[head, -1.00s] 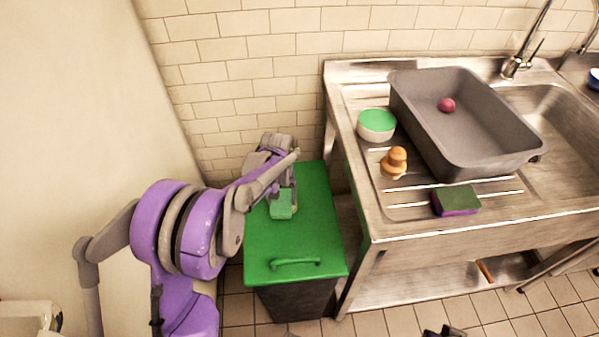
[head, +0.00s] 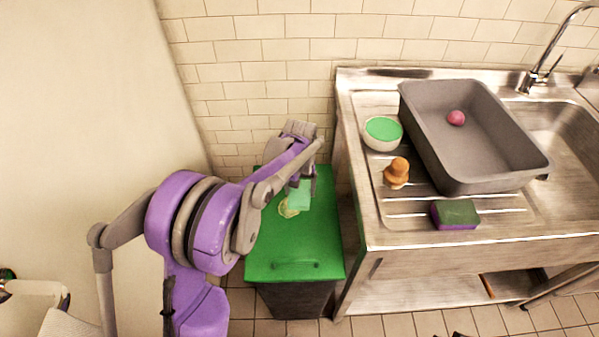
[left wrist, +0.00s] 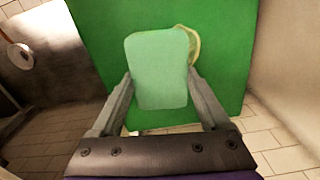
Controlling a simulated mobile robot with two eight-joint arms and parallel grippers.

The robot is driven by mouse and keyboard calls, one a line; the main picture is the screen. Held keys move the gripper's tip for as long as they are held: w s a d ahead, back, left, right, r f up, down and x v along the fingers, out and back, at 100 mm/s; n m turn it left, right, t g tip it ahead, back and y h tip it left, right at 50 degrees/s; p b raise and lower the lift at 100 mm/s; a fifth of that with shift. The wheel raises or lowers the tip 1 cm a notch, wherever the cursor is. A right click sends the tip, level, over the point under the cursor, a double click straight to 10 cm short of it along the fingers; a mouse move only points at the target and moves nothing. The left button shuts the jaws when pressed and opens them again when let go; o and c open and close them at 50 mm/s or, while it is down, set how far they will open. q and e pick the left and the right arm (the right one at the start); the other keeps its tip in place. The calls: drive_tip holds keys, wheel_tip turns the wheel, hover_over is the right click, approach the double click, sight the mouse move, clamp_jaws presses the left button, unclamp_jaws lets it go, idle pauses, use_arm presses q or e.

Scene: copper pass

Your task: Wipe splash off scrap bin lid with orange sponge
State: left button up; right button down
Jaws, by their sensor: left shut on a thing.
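A pale mint-green sponge (head: 300,196) is in my left gripper (head: 296,183); no orange sponge shows. In the left wrist view my left gripper (left wrist: 160,98) is shut with a finger on each side of the sponge (left wrist: 157,70). The green scrap bin lid (head: 290,245) lies below it. A pale yellowish splash (head: 287,209) shows on the lid just left of and below the sponge; in the wrist view the splash (left wrist: 192,45) is partly hidden behind the sponge. I cannot tell whether the sponge touches the lid. My right gripper is not clearly seen.
The steel sink counter (head: 400,235) stands right of the bin. On it are a grey tub (head: 500,165) with a pink ball (head: 456,118), a green-topped bowl (head: 383,133), an orange-brown knobbed object (head: 397,172) and a green-purple sponge (head: 455,214). Walls rise behind and left.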

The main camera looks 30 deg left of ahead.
sight(299, 190)
use_arm(q)
drive_tip(key=shift+r+p, duration=0.85)
drive_tip(key=shift+r, duration=0.7)
drive_tip(key=shift+a, duration=0.1)
